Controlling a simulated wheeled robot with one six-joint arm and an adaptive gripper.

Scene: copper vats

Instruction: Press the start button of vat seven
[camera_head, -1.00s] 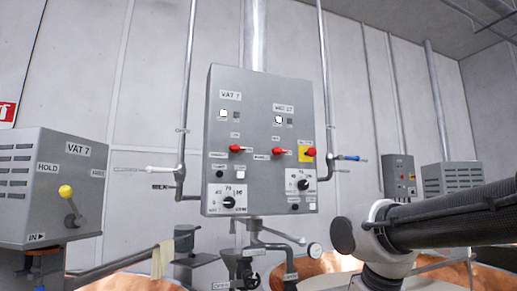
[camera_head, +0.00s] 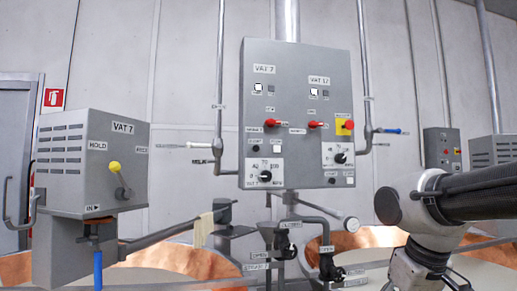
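A grey control panel (camera_head: 297,110) stands upright in the middle of the head view. Its left half carries the label VAT 7 (camera_head: 264,69); the right half has a similar label for another vat. Under VAT 7 are a small white square (camera_head: 258,87) with a dark one beside it, a red-handled switch (camera_head: 269,123), a black button (camera_head: 256,149), a white button (camera_head: 277,149) and a dial (camera_head: 265,177). The small labels are too blurred to tell which is the start button. My arm reaches in from the right, apart from the panel in the picture; my gripper is out of view.
A grey box labelled VAT 7 (camera_head: 110,157) with a yellow-knobbed lever stands left. Copper vats (camera_head: 175,262) lie below. Pipes and valves (camera_head: 285,250) run under the panel; side pipes with handles (camera_head: 388,131) flank it. A cloth (camera_head: 203,230) hangs on a rail.

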